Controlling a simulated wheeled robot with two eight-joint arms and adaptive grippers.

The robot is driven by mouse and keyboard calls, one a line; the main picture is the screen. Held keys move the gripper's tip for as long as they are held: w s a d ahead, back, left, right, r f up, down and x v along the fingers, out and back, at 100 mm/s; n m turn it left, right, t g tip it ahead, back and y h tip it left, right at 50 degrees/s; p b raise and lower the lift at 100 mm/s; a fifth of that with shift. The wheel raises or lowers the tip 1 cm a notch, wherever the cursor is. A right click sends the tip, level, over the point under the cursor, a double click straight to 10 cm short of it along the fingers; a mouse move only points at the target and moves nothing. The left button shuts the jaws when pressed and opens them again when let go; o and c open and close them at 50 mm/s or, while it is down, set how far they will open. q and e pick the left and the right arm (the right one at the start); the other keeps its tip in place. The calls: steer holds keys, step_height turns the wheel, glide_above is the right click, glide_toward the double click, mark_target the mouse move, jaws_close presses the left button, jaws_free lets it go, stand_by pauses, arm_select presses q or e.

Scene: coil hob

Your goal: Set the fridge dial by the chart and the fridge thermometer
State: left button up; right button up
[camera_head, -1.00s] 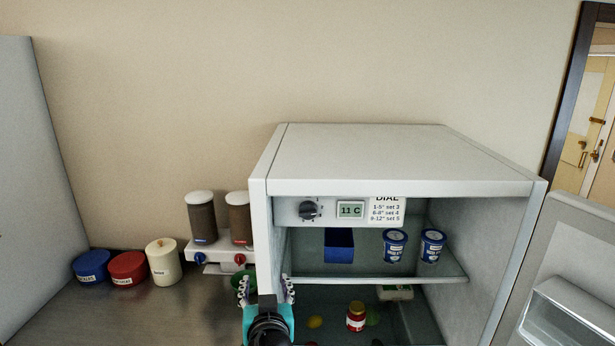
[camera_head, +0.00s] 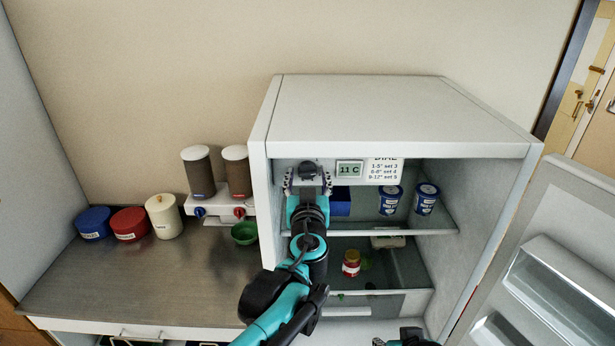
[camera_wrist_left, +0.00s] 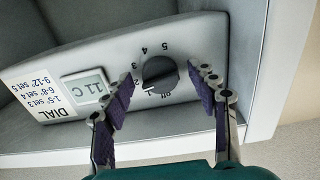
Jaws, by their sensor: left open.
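The dark round fridge dial (camera_head: 307,169) sits on the white panel at the top of the open fridge; it also shows in the left wrist view (camera_wrist_left: 160,74). Its white mark points to the low-number side, near 1 or 2; I cannot tell exactly. The thermometer (camera_head: 349,169) reads 11 C. The chart (camera_head: 384,170) reads 1-5° set 3, 6-8° set 4, 9-12° set 5. My left gripper (camera_wrist_left: 170,88) is open, with its fingers on either side of the dial and no clear contact. Part of my right arm shows at the bottom edge; its jaws are unclear.
Blue tubs (camera_head: 390,200) and a blue box (camera_head: 341,203) stand on the upper shelf just below the panel. A red jar (camera_head: 351,263) is lower. The fridge door (camera_head: 560,260) stands open at right. Canisters (camera_head: 128,224) and dispensers (camera_head: 198,172) are on the left counter.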

arm_select(q)
steer(key=c, duration=1.2)
steer(key=shift+o, duration=0.2)
